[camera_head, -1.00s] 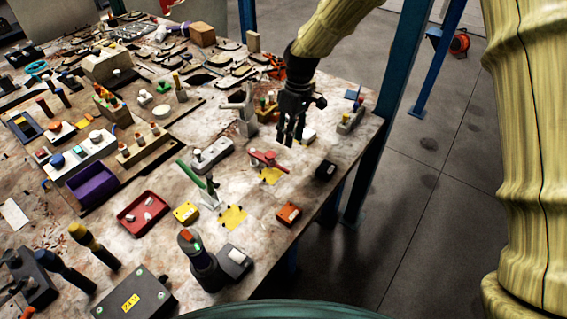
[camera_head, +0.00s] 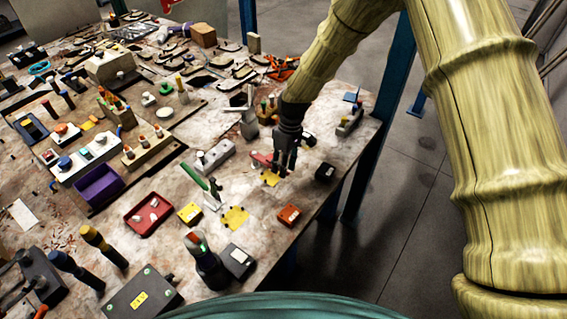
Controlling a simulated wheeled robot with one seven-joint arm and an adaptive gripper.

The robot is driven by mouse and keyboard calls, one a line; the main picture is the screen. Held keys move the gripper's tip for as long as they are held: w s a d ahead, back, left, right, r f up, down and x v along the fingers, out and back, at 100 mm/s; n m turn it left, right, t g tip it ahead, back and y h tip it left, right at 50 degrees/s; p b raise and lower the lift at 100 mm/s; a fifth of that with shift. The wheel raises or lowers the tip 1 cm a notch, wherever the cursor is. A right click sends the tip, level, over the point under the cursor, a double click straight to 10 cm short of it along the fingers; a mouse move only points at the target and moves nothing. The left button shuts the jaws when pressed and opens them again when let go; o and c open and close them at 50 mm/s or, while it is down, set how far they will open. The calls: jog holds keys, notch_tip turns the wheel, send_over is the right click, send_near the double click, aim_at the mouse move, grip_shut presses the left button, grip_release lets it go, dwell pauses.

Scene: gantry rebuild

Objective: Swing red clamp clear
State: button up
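The red clamp (camera_head: 260,159) lies on the worktable by a small yellow patch (camera_head: 270,180), right of the middle of the head view. My dark gripper (camera_head: 283,172) points down at the clamp's right end and hides part of it. The fingers look close to the clamp, but I cannot tell whether they touch it or how wide they are apart. A clamp with a green handle (camera_head: 197,177) stands to the left, its handle tilted up.
A black block (camera_head: 325,172) and an orange box (camera_head: 289,215) sit near the table's right edge. A yellow box (camera_head: 189,213), a yellow marked patch (camera_head: 235,218) and a red tray (camera_head: 149,216) lie nearer and left. The far left is crowded.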

jog(key=shift+f, duration=0.1)
jog(key=shift+c, duration=0.2)
grip_shut()
